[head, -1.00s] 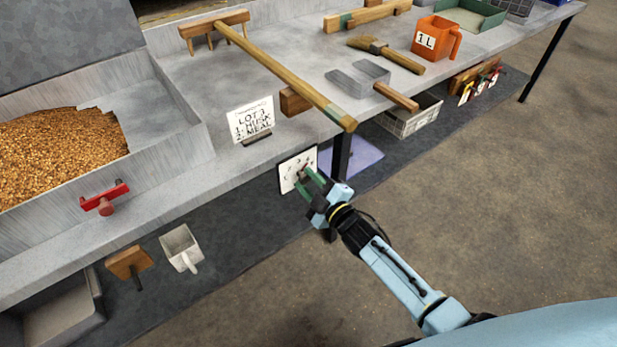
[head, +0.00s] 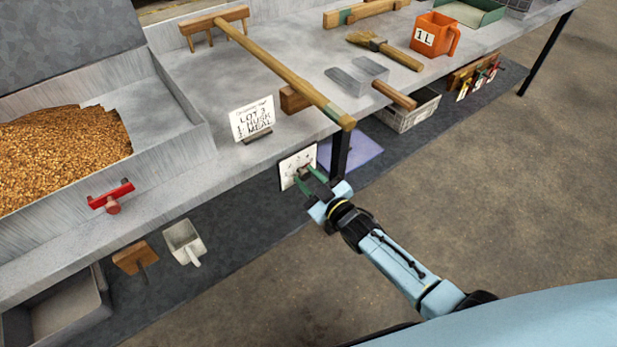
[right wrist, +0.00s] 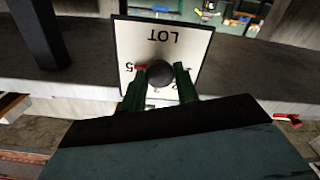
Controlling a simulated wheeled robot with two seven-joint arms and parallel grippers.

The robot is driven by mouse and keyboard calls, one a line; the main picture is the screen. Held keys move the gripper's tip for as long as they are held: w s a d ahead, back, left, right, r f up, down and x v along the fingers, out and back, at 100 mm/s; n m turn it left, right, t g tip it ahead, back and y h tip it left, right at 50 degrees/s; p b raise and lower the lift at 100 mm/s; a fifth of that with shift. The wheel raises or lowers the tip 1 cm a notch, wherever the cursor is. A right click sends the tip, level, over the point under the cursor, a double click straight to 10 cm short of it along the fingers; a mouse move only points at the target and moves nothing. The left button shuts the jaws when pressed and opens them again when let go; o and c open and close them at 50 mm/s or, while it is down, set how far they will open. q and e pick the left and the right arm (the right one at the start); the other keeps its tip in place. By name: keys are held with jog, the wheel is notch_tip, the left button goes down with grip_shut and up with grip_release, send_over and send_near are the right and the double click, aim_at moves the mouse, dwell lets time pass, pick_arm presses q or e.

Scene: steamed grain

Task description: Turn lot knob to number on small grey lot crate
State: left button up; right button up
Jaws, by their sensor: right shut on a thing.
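The lot dial plate (head: 290,166) is a white square fixed to the table's front edge. It also shows in the right wrist view (right wrist: 190,40), upside down, with "LOT" and numbers around a dark round knob (right wrist: 160,74). The knob has a red pointer toward a numeral that looks like 5. My right gripper (head: 313,186) has its green fingers on both sides of the knob, shut on it. A sign (head: 253,120) on the table reads "LOT 3", with husk and meal lines. The small grey lot crate (head: 407,112), likely this one, stands under the table; no number on it is readable. My left gripper is out of view.
A long wooden rake (head: 275,68) lies across the table, its handle end overhanging the edge above the dial. A red-handled valve (head: 111,197) sticks out at left.

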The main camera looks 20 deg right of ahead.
dwell(0.3)
jog(key=o, duration=1)
jog(key=shift+c, duration=0.2)
jog(key=shift+s+d, duration=0.1)
jog(key=shift+s, duration=0.1)
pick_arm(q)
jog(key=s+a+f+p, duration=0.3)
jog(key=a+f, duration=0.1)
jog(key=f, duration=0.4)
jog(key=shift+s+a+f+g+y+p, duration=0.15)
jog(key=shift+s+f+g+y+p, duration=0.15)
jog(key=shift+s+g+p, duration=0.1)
pick_arm(e)
jog(key=v, duration=1.3)
